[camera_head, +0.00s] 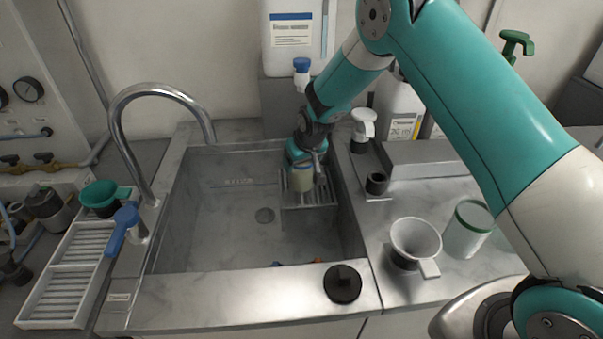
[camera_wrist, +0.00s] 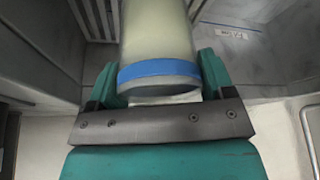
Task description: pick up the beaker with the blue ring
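The beaker (camera_wrist: 158,35) is pale and cloudy with a blue ring (camera_wrist: 158,69) around its near end in the wrist view. In the head view the beaker (camera_head: 302,180) shows at the sink's right side, just below my gripper (camera_head: 304,162), and its ring is hard to make out. In the wrist view my gripper (camera_wrist: 160,83) has one teal finger on each side of the beaker, and both appear to touch it. Whether the beaker's base rests on the rack or is just above it cannot be told.
A slatted rack (camera_head: 311,199) lies under the beaker inside the sink (camera_head: 225,225). The tap (camera_head: 135,100) arches over the sink's left side. The sink's middle is clear.

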